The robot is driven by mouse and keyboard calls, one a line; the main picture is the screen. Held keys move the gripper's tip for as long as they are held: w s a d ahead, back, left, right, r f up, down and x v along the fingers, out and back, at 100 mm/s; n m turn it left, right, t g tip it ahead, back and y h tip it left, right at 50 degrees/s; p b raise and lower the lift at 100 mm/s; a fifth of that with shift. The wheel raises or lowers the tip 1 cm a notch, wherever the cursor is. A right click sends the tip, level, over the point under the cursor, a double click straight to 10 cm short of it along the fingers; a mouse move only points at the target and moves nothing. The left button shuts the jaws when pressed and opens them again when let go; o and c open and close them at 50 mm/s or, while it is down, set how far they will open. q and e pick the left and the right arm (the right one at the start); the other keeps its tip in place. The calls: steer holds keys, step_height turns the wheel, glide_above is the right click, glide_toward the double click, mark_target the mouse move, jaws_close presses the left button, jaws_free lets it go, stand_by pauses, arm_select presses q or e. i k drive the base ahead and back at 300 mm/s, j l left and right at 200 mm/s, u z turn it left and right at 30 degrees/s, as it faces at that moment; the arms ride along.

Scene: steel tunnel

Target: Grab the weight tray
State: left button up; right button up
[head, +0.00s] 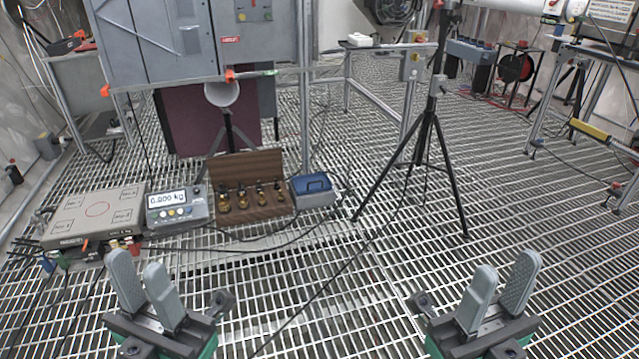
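A wooden tray (231,163) with a raised back panel stands on the grating left of centre. Several brass weights (241,198) with dark knobs stand in a row in it. My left gripper (139,265) is at the lower left, nearer to me than the tray and apart from it. Its two grey fingers are apart with nothing between them. My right gripper (506,266) is at the lower right, well away from the tray. It is also open and empty.
A scale display (178,209) reading 0.000 kg and a flat weighing platform (97,214) lie left of the tray. A blue-lidded box (313,189) is close on its right. A black tripod (425,150) stands right of centre. Cables cross the grating. The front middle is otherwise clear.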

mark_target(302, 185)
steer(key=i+j+z, duration=0.15)
steer(key=z, duration=0.25)
steer(key=i+j+z, duration=0.15)
steer(key=z, duration=0.2)
steer(key=i+j+z, duration=0.1)
steer(key=z, duration=0.3)
steer(key=i+j+z, duration=0.15)
steer(key=j, duration=0.45)
steer(key=i+j+z, duration=0.15)
steer(key=j, duration=0.45)
steer(key=i+j+z, duration=0.15)
steer(key=j, duration=0.45)
steer(key=i+j+z, duration=0.15)
steer(key=j, duration=1.1)
steer(key=i+j, duration=0.15)
steer(key=j, duration=1.1)
steer(key=i, duration=0.05)
